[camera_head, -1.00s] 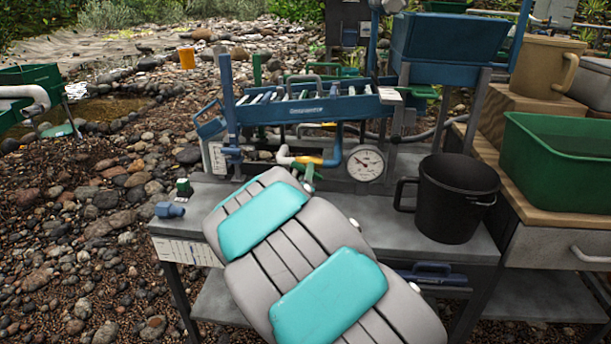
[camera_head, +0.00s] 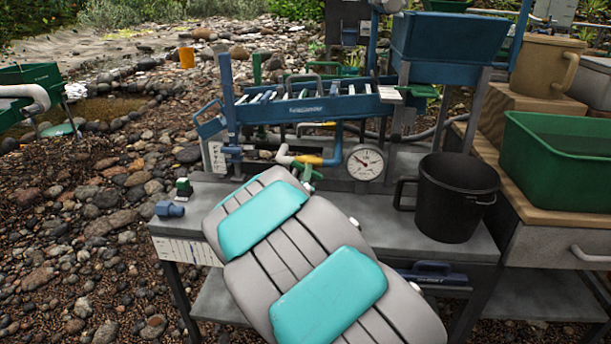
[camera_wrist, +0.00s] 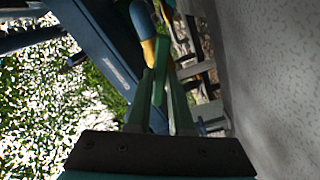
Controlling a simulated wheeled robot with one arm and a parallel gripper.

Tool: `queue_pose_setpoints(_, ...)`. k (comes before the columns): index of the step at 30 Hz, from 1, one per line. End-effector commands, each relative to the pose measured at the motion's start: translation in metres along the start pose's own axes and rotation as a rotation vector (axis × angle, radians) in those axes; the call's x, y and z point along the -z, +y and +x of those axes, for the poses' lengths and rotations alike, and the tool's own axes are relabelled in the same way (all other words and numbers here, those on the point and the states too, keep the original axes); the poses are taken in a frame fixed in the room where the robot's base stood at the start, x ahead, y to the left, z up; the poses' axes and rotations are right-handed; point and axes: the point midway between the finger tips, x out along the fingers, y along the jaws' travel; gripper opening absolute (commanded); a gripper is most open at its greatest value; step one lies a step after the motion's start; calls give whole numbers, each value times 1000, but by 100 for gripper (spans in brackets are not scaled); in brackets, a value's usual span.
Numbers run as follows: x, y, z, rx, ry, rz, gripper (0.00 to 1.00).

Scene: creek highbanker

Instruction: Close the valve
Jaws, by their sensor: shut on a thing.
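The valve's green handle (camera_wrist: 161,60) stands beside a yellow pipe piece (camera_wrist: 147,52) in the wrist view. My gripper (camera_wrist: 160,82) has its two green fingers on either side of the handle and is shut on it. In the head view the yellow pipe piece (camera_head: 309,160) sits on the piping in front of the blue sluice frame. My grey and turquoise arm reaches toward it and hides most of the gripper and the handle there.
A round pressure gauge (camera_head: 366,162) stands just right of the valve. A black mug (camera_head: 456,198) is on the grey bench (camera_head: 372,222). A blue fitting (camera_head: 169,209) and a small green-topped part (camera_head: 184,187) lie left of my arm. A green tub (camera_head: 560,160) is at right.

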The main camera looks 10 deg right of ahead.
Motion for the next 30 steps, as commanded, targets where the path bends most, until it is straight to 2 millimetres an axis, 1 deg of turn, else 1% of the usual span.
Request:
queue_pose_setpoints(5,0,-1,0,0,0,18,0)
queue_pose_setpoints(11,-1,-2,0,0,1,94,0)
queue_pose_setpoints(17,-2,-4,0,1,0,244,0)
queue_pose_setpoints(30,-2,-3,0,2,-2,662,0)
